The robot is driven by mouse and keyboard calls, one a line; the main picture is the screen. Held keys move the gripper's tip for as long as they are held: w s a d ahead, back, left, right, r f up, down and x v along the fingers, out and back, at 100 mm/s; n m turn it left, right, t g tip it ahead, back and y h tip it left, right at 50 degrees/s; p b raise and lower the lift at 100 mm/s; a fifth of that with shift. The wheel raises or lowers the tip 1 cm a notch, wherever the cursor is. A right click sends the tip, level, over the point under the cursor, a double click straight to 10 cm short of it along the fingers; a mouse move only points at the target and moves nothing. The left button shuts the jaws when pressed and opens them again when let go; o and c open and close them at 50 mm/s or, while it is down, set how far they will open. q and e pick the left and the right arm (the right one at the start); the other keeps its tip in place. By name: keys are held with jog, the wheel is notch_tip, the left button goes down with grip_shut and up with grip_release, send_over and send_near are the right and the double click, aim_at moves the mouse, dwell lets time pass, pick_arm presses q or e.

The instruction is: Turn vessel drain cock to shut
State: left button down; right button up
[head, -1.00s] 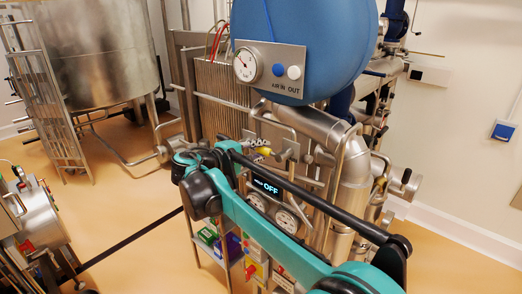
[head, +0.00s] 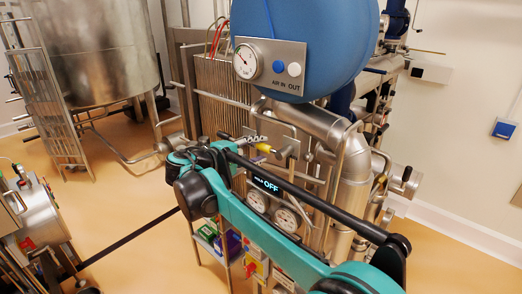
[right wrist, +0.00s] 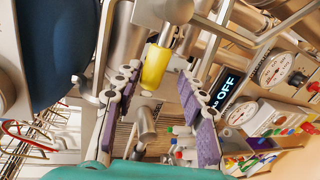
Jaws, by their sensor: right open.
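The cock's yellow handle (head: 265,148) sticks out among steel pipes below the blue vessel (head: 300,45). In the right wrist view the yellow handle (right wrist: 155,68) is a short sleeve on a metal stem, hanging down between the fingers. My right gripper (head: 246,141) is open beside the handle, its forearm crossing the head view from lower right. In the right wrist view its purple-padded fingers (right wrist: 156,88) stand apart on either side of the handle, with gaps visible. Whether either finger touches it cannot be told. My left gripper is not in view.
A panel with a gauge (head: 247,62) and AIR IN/OUT buttons is on the vessel. A display reading OFF (head: 266,185) and two dials (head: 286,219) lie close below my arm. Steel pipes (head: 340,150) crowd the right. Open floor (head: 130,225) lies left.

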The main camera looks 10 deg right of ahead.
jog(key=v, duration=1)
jog(key=shift+s+a, duration=0.25)
jog(key=s+d+f+m+g+y+b, duration=0.15)
jog(key=s+d+f+b, duration=0.3)
jog(key=f, duration=0.45)
jog(key=s+d+f+g+y+b, duration=0.1)
jog(key=s+d+f+y+b, duration=0.15)
jog(key=d+f+b, duration=0.45)
jog(key=s+d+f+m+g+y+b, duration=0.1)
jog(key=s+d+f+y+b, duration=0.2)
jog(key=f, duration=0.9)
jog(key=s+f+m+y+b, duration=0.1)
jog(key=s+f+b, duration=0.3)
jog(key=f, duration=0.5)
jog(key=s+f+m+t+y+b, duration=0.1)
jog(key=s+f+m+y+b, duration=0.1)
jog(key=s+f+b, duration=0.3)
jog(key=s+f+m+y+b, duration=0.2)
jog(key=s+f+m+b, duration=0.1)
jog(key=f, duration=1)
jog(key=s+b, duration=0.1)
jog(key=s, duration=0.1)
jog(key=shift+s+f+t+b, duration=0.15)
jog(key=shift+s+t+b, duration=0.2)
jog(key=shift+s+b, duration=0.05)
